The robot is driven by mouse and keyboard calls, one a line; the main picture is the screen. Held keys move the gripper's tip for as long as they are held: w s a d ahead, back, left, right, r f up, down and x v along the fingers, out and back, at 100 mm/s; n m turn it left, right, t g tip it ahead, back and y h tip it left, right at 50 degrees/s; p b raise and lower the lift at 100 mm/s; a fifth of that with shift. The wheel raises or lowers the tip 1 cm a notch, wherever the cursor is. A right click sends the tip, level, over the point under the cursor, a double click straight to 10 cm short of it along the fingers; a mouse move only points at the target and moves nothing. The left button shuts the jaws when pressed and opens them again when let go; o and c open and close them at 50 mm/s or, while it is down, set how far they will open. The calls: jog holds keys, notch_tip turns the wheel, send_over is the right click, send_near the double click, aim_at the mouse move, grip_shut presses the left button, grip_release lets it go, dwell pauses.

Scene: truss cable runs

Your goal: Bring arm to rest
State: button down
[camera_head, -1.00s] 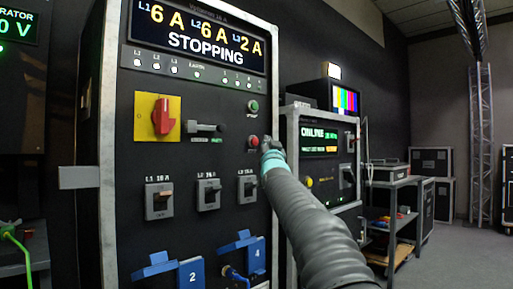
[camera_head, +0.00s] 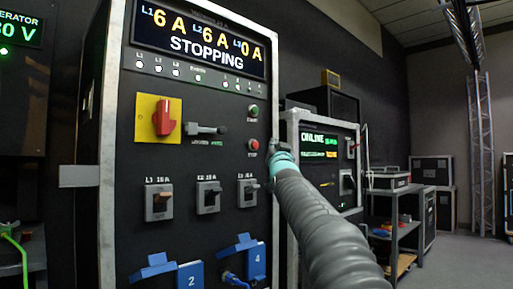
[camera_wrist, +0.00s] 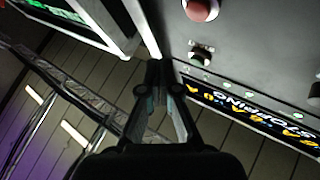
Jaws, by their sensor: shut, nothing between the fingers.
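My arm reaches up from the lower right in the head view, and my gripper (camera_head: 274,146) is at the right edge of the tall black power panel (camera_head: 225,95). It is just right of the red stop button (camera_head: 253,145) and apart from it. In the wrist view my gripper (camera_wrist: 160,68) is shut and empty, its fingertips together beside the panel's edge. The wrist view also shows the red button (camera_wrist: 200,8) and the dark start button (camera_wrist: 201,55). The panel display (camera_head: 197,35) reads STOPPING, with 6 A, 6 A and 0 A.
A second rack (camera_head: 322,150) with a green ONLINE display stands just right of my gripper. A metal shelf cart (camera_head: 392,220), black cases (camera_head: 433,172) and a truss tower (camera_head: 481,150) stand farther right. Open floor (camera_head: 455,257) lies at the lower right.

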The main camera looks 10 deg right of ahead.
jog(key=w+f+n+g, duration=0.1)
jog(key=w+f+g, duration=0.15)
jog(key=f, duration=0.45)
jog(key=w+f+g, duration=0.1)
jog(key=f+g, duration=0.2)
jog(key=f, duration=0.5)
jog(key=s+a+f+n+g+y+p, duration=0.1)
jog(key=s+f+g, duration=0.5)
jog(key=f, duration=0.7)
jog(key=s+f+g+p, duration=0.15)
jog(key=s+f, duration=0.25)
jog(key=s, duration=0.6)
jog(key=s+f+g+p, duration=0.1)
jog(key=s+f+g, duration=0.3)
jog(key=s, duration=0.6)
jog(key=s+f+g+p, duration=0.15)
jog(key=s+f, duration=0.35)
jog(key=s, duration=0.5)
jog(key=s+n+p, duration=0.1)
jog(key=s+p, duration=0.4)
jog(key=s, duration=1.3)
jog(key=shift+s+d+r, duration=0.2)
jog(key=shift+r, duration=0.2)
jog(key=shift+t, duration=0.25)
